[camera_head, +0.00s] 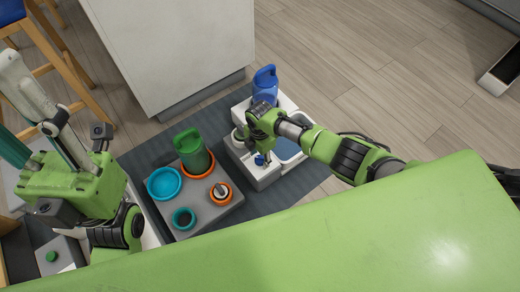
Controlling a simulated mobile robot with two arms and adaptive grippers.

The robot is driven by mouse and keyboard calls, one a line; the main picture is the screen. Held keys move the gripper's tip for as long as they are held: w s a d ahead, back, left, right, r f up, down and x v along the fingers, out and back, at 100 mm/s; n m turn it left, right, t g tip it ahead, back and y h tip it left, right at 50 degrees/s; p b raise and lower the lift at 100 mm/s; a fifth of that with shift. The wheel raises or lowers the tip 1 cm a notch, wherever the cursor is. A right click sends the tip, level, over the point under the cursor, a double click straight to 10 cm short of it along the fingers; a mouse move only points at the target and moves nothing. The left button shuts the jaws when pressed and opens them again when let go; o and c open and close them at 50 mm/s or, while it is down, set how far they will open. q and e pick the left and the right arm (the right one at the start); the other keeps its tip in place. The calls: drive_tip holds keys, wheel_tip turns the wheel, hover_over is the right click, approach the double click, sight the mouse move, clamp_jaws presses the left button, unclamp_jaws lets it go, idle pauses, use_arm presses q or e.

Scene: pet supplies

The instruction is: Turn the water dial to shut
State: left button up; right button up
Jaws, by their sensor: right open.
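A small blue dial (260,160) shows on the front part of the grey and white water station (258,178), just below my right gripper. My right gripper (242,138) is open and hangs over the station, above and a little left of the dial. Its fingers are small here, and I cannot tell whether they touch anything. A blue water jug (265,84) stands upright at the back of the station, and a water basin (288,150) is partly hidden behind my right forearm.
Left of the station, a grey feeding tray (212,204) holds a green container (192,152), a teal bowl (164,183) and small orange and teal cups. Both stand on a dark mat (195,120). A white cabinet (170,45) rises behind.

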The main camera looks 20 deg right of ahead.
sight(260, 158)
wheel_tip(260, 158, up, 12)
drive_tip(key=shift+f, duration=0.2)
idle(0.6)
